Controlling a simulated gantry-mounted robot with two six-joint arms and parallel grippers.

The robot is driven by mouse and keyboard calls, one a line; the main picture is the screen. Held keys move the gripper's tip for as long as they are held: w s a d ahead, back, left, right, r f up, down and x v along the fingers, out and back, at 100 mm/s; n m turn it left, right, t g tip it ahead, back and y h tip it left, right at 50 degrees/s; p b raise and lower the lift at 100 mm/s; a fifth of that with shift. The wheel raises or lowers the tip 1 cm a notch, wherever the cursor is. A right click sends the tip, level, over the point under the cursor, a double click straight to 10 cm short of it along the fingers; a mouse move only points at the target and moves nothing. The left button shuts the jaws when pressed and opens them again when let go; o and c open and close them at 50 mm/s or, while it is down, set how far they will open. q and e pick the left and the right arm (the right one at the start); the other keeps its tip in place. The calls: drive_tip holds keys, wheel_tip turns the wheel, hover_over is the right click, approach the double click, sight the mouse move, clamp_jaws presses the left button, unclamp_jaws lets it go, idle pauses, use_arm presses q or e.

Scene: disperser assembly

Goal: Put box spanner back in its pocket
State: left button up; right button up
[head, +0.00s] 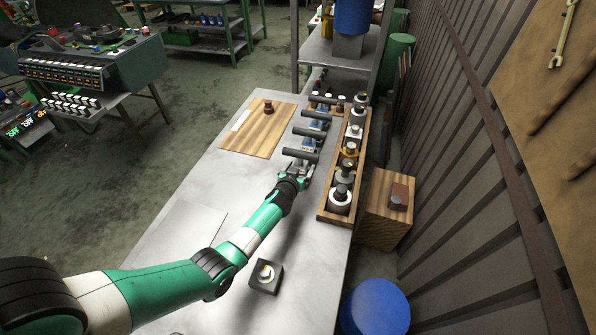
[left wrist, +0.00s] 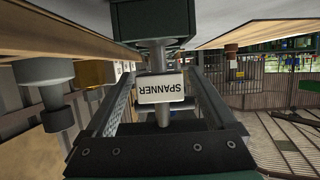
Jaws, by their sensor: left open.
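The box spanner shows in the left wrist view as a grey metal shaft with a white plate (left wrist: 161,88) reading SPANNER upside down. A dark green block (left wrist: 152,19) sits at the shaft's upper end in that picture. My left gripper (left wrist: 160,95) is open, with one finger on each side of the shaft and visible gaps. In the head view, my left gripper (head: 296,170) is at the nearest dark bar-shaped handle (head: 300,154) of a row, beside the wooden tray. The gripper partly hides what lies under that handle. I cannot make out the pocket. My right gripper is not in view.
A long wooden tray (head: 326,215) with several metal parts stands just right of the gripper. More dark handles (head: 309,132) stand behind. A wooden board (head: 238,141) lies at the left. A small dark block (head: 265,284) with a pale part sits nearer. The bench front is mostly clear.

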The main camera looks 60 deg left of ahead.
use_arm(q)
drive_tip(key=p+v, duration=0.8)
drive_tip(key=v, duration=0.4)
drive_tip(key=shift+r, duration=0.1)
